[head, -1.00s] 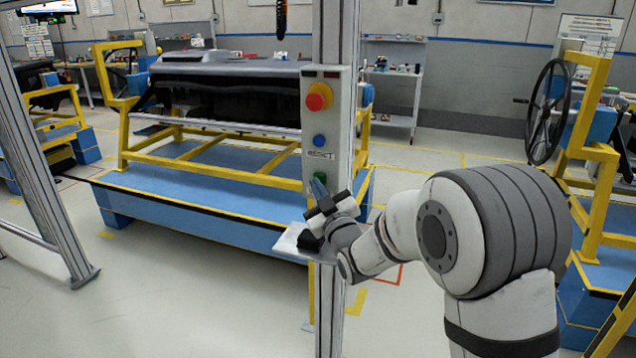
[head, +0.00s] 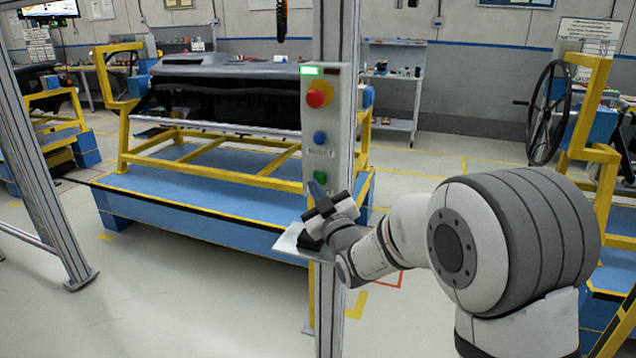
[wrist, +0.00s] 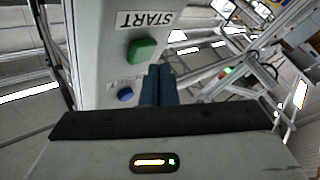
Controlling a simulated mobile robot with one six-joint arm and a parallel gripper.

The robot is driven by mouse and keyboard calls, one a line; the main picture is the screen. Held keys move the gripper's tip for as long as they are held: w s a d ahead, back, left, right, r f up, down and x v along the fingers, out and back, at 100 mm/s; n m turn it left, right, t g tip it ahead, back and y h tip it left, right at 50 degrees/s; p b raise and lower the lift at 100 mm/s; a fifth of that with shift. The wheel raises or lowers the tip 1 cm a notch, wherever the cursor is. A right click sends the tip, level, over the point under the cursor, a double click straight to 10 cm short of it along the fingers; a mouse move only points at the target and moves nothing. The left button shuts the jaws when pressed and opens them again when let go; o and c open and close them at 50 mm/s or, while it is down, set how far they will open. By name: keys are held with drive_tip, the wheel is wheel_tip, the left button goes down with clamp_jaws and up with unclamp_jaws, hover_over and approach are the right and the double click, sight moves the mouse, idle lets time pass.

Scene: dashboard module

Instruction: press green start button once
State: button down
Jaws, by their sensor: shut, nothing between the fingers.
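The green start button (head: 320,176) is on the front of the grey control box (head: 344,120) on the metal post. It also shows in the wrist view (wrist: 142,50), beside an upside-down START label (wrist: 145,19). My gripper (head: 316,187) is shut and empty, its blue fingertips just below the button in the head view. In the wrist view the shut fingers (wrist: 159,84) end close to the button's lower right corner. I cannot tell whether they touch it. A green indicator (head: 311,71) is lit at the top of the box.
Above the green button are a blue button (head: 319,138) and a red emergency stop (head: 319,94) on a yellow base. A small light plate (head: 290,240) sticks out from the post under my gripper. A dashboard (head: 225,95) rests on a yellow frame behind.

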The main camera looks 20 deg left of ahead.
drive_tip(key=s+b, duration=0.3)
drive_tip(key=s, duration=0.2)
drive_tip(key=shift+a, duration=0.2)
idle(0.7)
drive_tip(key=s+d+m+g+h+p, duration=0.3)
drive_tip(key=d+m+g+h+p, duration=0.5)
drive_tip(key=d, duration=1.3)
drive_tip(key=s+d+m+g+h+p, duration=0.1)
drive_tip(key=s+d+g, duration=0.1)
drive_tip(key=s+d, duration=0.2)
drive_tip(key=s+d+m+g+h+p, duration=0.2)
drive_tip(key=s+d, duration=0.3)
drive_tip(key=s, duration=0.6)
drive_tip(key=s+d+f+m+g+h+p, duration=0.1)
drive_tip(key=s+d+m+g+h+p, duration=0.1)
drive_tip(key=s+d, duration=0.2)
drive_tip(key=s, duration=0.3)
drive_tip(key=shift+s+d, duration=0.3)
drive_tip(key=shift+d, duration=0.1)
